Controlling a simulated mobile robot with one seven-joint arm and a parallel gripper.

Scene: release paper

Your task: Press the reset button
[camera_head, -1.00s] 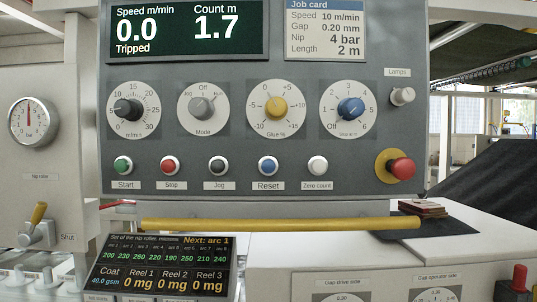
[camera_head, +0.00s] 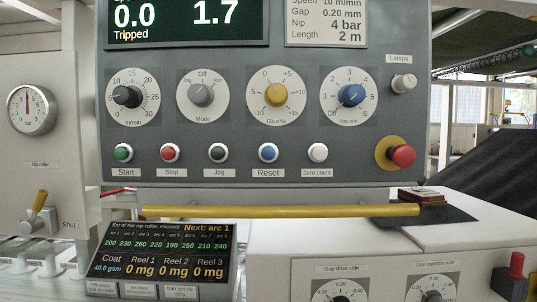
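The reset button (camera_head: 268,152) is a small blue round button in a pale ring, in the lower row of the grey control panel (camera_head: 350,172). A label reading "Reset" (camera_head: 268,173) sits just below it. It lies between the black Jog button (camera_head: 217,152) and the white Zero count button (camera_head: 318,152). Nothing covers it. The display (camera_head: 185,22) above reads speed 0.0, count 1.7 and "Tripped". My gripper is in neither frame.
A yellow bar (camera_head: 280,211) runs across just below the panel. A red mushroom button (camera_head: 402,155) on a yellow base sticks out at the panel's right. Green Start (camera_head: 123,152) and red Stop (camera_head: 169,152) buttons are at the left. A tilted small screen (camera_head: 165,250) stands below.

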